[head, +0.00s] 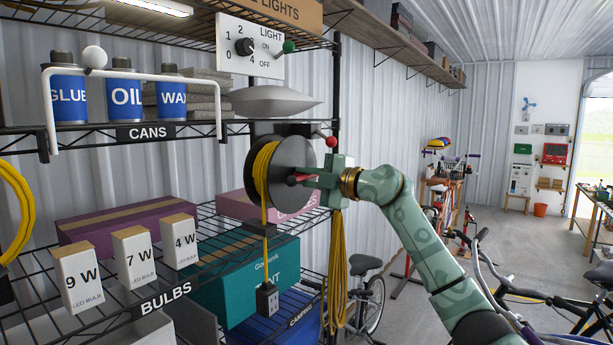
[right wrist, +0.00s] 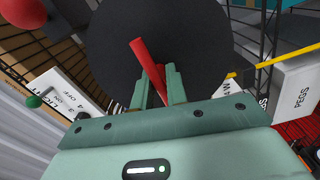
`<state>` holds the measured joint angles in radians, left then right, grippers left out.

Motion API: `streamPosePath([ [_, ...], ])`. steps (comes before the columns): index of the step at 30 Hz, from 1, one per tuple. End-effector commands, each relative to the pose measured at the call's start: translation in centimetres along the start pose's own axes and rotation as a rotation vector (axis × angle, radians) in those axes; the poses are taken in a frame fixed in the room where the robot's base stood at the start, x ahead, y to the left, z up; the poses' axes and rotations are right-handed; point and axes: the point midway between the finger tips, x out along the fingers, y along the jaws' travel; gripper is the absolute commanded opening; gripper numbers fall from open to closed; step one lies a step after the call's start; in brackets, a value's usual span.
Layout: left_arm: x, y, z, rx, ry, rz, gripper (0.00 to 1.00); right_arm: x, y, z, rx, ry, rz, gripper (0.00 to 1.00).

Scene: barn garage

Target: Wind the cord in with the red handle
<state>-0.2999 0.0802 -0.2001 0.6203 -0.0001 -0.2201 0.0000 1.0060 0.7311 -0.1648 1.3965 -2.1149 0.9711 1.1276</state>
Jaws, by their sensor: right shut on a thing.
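The cord reel (head: 291,160) is a dark disc with yellow cord (head: 262,172) wound on its drum, mounted on the shelf rack. A length of cord hangs from it to a dark plug block (head: 267,299) in front of the teal box. The red handle (right wrist: 141,56) stands out from the reel's dark face (right wrist: 205,38). My right gripper (right wrist: 158,88) is shut on this handle, with one finger on each side of it. In the head view the right gripper (head: 311,177) covers most of the handle. My left gripper is not in view.
A red ball knob (head: 331,142) sits just above my right gripper. A light switch panel (head: 250,46) is above the reel. Bulb boxes (head: 131,256) and cans (head: 121,95) stand on the shelves to the left. More yellow cord (head: 338,262) hangs below my gripper.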

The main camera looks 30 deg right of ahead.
Motion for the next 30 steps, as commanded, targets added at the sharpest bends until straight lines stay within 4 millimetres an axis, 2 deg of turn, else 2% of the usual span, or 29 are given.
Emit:
streamPosePath([
  [8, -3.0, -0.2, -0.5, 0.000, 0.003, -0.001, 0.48, 0.0, 0.4, -0.1, 0.168, 0.000, -0.005, 0.00],
  [21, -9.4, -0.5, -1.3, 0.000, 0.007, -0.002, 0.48, 0.0, 0.5, -0.1, 0.502, -0.001, -0.006, 0.00],
  [30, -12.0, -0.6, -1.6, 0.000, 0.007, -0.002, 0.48, 0.0, 0.2, 0.0, 0.627, -0.002, -0.004, 0.00],
])
